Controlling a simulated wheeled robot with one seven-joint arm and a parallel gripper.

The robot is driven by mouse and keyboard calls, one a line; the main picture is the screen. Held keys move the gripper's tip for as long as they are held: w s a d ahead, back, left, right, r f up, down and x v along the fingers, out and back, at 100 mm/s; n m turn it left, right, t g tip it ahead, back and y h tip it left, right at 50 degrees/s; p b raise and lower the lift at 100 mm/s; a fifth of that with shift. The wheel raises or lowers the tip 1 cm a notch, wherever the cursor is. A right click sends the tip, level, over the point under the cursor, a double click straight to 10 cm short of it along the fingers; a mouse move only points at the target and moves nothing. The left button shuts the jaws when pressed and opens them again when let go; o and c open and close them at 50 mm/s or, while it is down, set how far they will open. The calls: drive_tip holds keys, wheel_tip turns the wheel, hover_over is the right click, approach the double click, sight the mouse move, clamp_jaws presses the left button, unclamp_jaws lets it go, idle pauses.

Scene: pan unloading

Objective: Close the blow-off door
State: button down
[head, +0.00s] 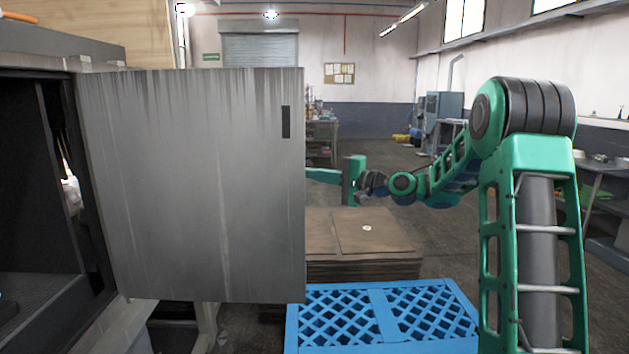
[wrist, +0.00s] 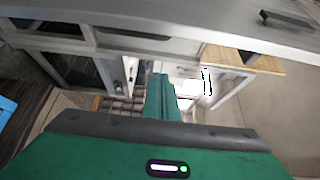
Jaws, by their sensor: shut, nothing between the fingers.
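The blow-off door (head: 195,185) is a streaked grey metal panel with a small dark slot near its upper right edge. It stands open, swung out to the right of the dark cabinet opening (head: 35,180) in the head view. My gripper (head: 322,175) is at the door's free right edge, and its tip is hidden behind the panel. Whether it touches the door cannot be told. In the wrist view, my gripper's green fingers (wrist: 161,95) are together and empty. A grey panel with a dark handle, apparently the door (wrist: 170,18), crosses the top of that view.
A blue lattice crate (head: 385,318) stands at the lower middle, below my arm. A stack of brown sheets (head: 350,240) lies behind it. Shelving and a workbench (head: 605,185) are at the right. Open floor lies beyond.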

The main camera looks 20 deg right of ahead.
sight(295, 175)
drive_tip(key=shift+w+a, duration=0.15)
drive_tip(key=shift+a, duration=1.25)
drive_tip(key=shift+w+a, duration=0.15)
drive_tip(key=shift+a, duration=1.2)
